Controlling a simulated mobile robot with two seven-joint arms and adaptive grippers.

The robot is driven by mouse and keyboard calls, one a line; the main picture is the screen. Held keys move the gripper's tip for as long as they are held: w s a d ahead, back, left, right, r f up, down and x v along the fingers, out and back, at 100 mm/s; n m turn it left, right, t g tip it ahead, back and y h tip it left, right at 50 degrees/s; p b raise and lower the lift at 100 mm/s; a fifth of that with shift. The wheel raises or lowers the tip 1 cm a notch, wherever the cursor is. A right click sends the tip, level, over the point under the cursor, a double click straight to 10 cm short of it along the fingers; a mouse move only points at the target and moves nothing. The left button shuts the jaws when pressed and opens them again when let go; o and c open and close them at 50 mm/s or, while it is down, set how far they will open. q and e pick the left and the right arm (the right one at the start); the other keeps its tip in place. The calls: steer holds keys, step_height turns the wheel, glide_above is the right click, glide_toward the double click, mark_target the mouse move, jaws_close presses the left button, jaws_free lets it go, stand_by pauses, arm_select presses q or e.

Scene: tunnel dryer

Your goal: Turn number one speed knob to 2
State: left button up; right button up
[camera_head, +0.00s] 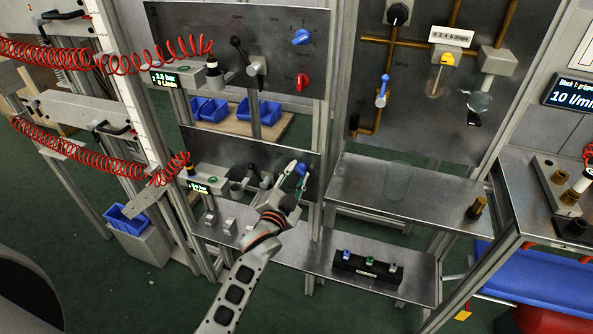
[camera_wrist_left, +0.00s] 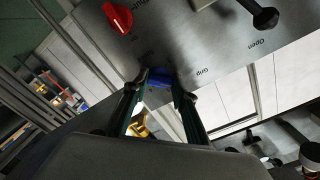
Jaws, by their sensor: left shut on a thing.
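A blue knob (camera_head: 301,169) sits on the lower metal panel (camera_head: 222,148) at its right side. My left gripper (camera_head: 294,176) reaches up to it, with its two fingers on either side of the knob and shut on it. In the left wrist view the blue knob (camera_wrist_left: 158,77) is between the fingertips (camera_wrist_left: 160,82). The knob's pointer and scale are too small or covered to read. A red knob (camera_wrist_left: 118,16) on the same panel shows at the top of the left wrist view. My right gripper is in neither view.
The upper panel, marked 2, carries another blue knob (camera_head: 301,37), a red knob (camera_head: 302,81) and a black lever (camera_head: 237,50). A black lever (camera_wrist_left: 262,14) stands near the gripper in the left wrist view. A black block (camera_head: 367,268) with small buttons lies on the lower shelf.

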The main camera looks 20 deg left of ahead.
arm_select(q)
steer(key=shift+n+p, duration=0.65)
steer(key=shift+n, duration=0.45)
steer(key=o, duration=1.1)
steer(key=s, duration=1.2)
steer(key=shift+a, duration=0.2)
steer(key=shift+f, duration=0.1)
steer(key=s+f+n+g+h, duration=0.2)
steer(key=s+f+g, duration=0.5)
steer(key=s+f, duration=1)
steer(key=s, duration=0.3)
steer(key=shift+f, duration=0.15)
